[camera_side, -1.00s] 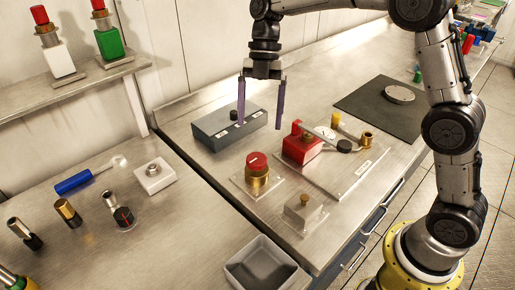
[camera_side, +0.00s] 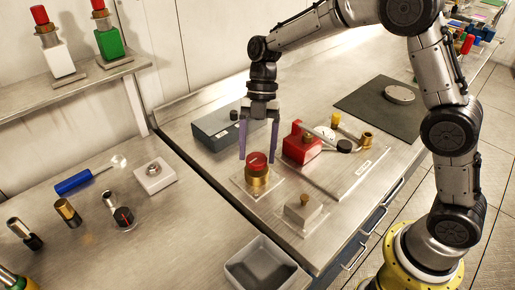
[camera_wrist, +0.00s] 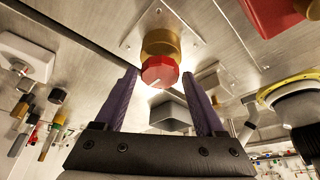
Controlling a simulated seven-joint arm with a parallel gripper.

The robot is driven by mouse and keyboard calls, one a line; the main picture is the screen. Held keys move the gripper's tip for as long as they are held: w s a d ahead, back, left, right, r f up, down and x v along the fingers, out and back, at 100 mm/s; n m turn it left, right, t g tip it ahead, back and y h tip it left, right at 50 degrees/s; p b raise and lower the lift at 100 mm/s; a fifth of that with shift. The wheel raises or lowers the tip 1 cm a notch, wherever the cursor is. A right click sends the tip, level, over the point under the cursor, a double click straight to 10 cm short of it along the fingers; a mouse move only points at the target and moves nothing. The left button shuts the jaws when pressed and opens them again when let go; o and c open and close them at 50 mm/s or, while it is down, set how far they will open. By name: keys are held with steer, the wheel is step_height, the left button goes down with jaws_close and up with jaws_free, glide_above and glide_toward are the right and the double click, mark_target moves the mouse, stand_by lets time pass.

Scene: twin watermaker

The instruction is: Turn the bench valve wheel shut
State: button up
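The valve wheel (camera_side: 257,159) is a red knob with a pale mark on top, on a brass body (camera_side: 257,176) fixed to a square plate on the bench. In the wrist view the red wheel (camera_wrist: 160,71) shows just beyond and between the fingertips. My gripper (camera_side: 258,155) points down with its purple fingers spread, one on each side of the wheel in the side view. The gripper (camera_wrist: 166,75) is open and empty. Whether either finger touches the wheel cannot be told.
A red block device (camera_side: 300,143) with a gauge and lever stands close right of the wheel. A grey box (camera_side: 215,131) is behind it. The bench to the left holds several loose tools.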

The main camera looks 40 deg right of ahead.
steer(key=c, duration=1)
